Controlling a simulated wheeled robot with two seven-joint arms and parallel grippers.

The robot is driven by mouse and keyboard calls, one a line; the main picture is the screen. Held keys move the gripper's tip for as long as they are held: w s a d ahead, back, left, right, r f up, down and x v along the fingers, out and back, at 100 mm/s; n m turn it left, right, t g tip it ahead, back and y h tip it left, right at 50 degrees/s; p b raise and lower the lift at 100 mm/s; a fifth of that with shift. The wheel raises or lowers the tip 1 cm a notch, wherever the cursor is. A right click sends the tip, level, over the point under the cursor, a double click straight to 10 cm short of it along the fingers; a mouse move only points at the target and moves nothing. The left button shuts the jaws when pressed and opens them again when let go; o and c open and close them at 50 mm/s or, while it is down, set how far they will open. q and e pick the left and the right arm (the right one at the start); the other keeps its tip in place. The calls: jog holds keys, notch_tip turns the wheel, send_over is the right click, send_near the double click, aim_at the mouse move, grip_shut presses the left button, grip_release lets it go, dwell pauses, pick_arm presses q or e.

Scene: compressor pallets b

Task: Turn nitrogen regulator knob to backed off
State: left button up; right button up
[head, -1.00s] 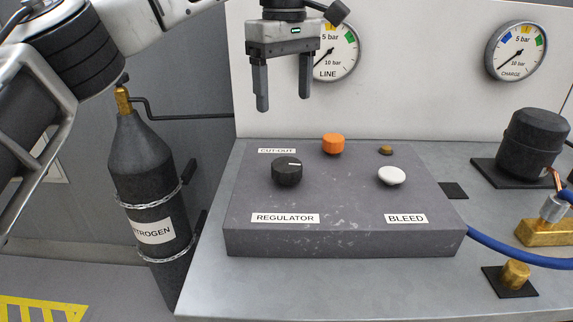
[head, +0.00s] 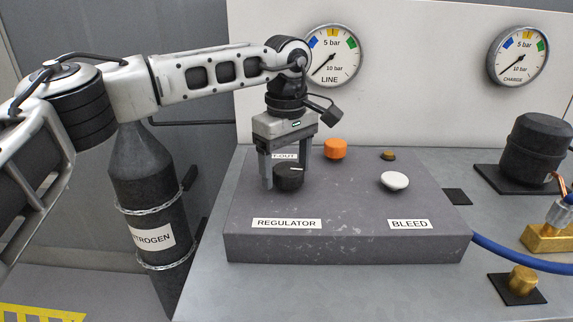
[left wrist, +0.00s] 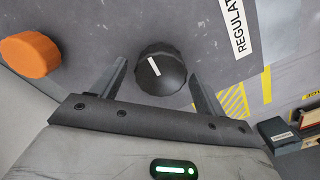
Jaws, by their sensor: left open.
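The black regulator knob (head: 289,177) sits on the grey panel box (head: 345,240), behind the REGULATOR label (head: 287,223). My left gripper (head: 287,178) points down over it, open, its fingers reaching down to either side of the knob. In the left wrist view the knob (left wrist: 160,70) lies ahead between the two spread fingers (left wrist: 155,85), with a gap at each side. Its white pointer line shows on top. Whether the fingers touch it in the head view I cannot tell. My right gripper is in neither view.
An orange knob (head: 335,149) is close behind right of the gripper, and a white BLEED knob (head: 395,181) is to the right. The LINE gauge (head: 332,55) and CHARGE gauge (head: 518,56) are on the wall panel. The nitrogen cylinder (head: 145,180) stands left, below my arm.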

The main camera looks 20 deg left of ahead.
pick_arm(q)
jog(key=c, duration=1)
jog(key=shift+o, duration=0.2)
jog(key=shift+n, duration=0.3)
jog(key=n+p, duration=0.1)
jog(key=n, duration=0.2)
jog(key=shift+s+n, duration=0.1)
jog(key=shift+n, duration=0.2)
jog(key=n+p, duration=0.1)
jog(key=n, duration=0.4)
jog(key=shift+s, duration=0.1)
jog(key=n, duration=0.5)
jog(key=shift+s+n, duration=0.1)
jog(key=shift+n, duration=0.3)
jog(key=n, duration=0.4)
jog(key=shift+d, duration=0.1)
jog(key=shift+n, duration=0.4)
